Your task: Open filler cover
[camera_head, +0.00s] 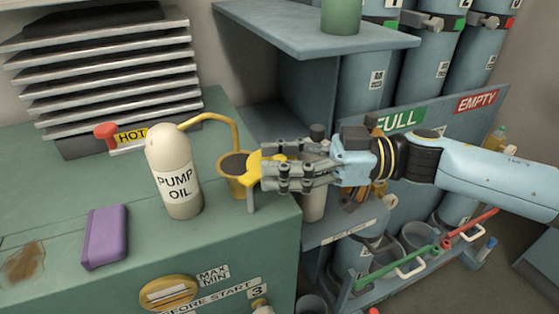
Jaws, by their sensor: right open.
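The filler (228,188) is a yellow cup-like neck on the near right of the green machine top, and its dark mouth shows. A yellow cover (254,172) stands up at the right side of this mouth, swung away from it. My right gripper (268,172) comes in from the right with its fingers open, right beside the cover. The fingertips overlap the cover's edge in the picture; I cannot tell whether they touch it. My left gripper is not in view.
A cream pump oil bottle (176,172) stands left of the filler, with a yellow pipe (208,116) behind. A purple block (104,237) and a brown stain (22,263) are further left. A grey shelf (300,30) overhangs behind. Blue cylinders (430,65) stand at the back right.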

